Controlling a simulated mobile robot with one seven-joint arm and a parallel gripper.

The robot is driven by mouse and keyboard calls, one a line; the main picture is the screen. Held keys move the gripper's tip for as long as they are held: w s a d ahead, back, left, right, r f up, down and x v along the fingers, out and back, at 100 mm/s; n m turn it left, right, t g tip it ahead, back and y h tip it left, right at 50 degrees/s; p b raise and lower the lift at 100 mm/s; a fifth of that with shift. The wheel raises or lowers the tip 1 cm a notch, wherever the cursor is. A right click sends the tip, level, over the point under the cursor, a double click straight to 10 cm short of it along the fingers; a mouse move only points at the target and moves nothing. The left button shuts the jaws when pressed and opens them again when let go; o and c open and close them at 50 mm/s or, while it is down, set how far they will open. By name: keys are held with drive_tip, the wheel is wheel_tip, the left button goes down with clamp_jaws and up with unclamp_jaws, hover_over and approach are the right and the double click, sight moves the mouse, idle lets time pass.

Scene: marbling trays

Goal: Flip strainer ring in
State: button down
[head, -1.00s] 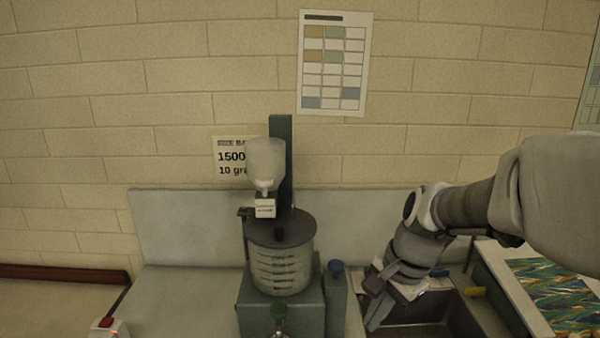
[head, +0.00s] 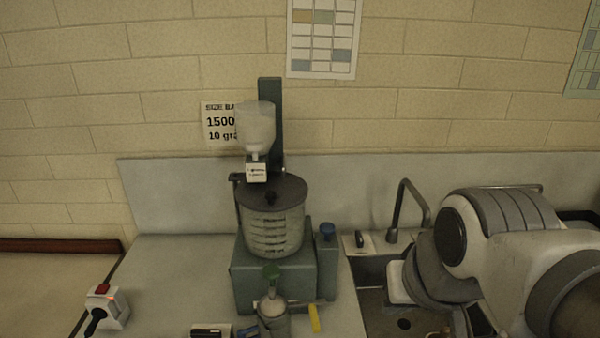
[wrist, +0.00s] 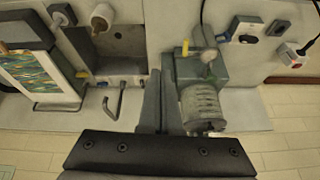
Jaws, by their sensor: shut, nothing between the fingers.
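A teal machine (head: 245,285) stands on the counter with a ribbed clear vessel (head: 275,235) under a dark lid. I cannot tell for sure whether this is the strainer ring; no ring shows clearly. My gripper (wrist: 160,75) is shut and empty, beside the machine on its sink side in the wrist view. In the head view my arm hides it.
A sink (head: 372,295) with a tap (head: 412,205) lies right of the machine. A blue-capped post (head: 328,240) flanks the machine. A hopper bottle (head: 256,125) hangs above the lid. A white switch box (head: 107,305) sits at left. The counter (head: 180,280) between them is mostly clear.

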drive_tip(key=w+f+m+g+y+b, duration=0.3)
drive_tip(key=w+f+m+g, duration=0.2)
drive_tip(key=w+f+m, duration=1.2)
drive_tip(key=a+f+p, duration=0.1)
drive_tip(key=a+f, duration=0.5)
drive_tip(key=f, duration=0.1)
drive_tip(key=shift+n, duration=0.4)
drive_tip(key=shift+a+r+m+p, duration=0.15)
drive_tip(key=shift+a+m+p, duration=0.25)
drive_tip(key=shift+a+m, duration=0.25)
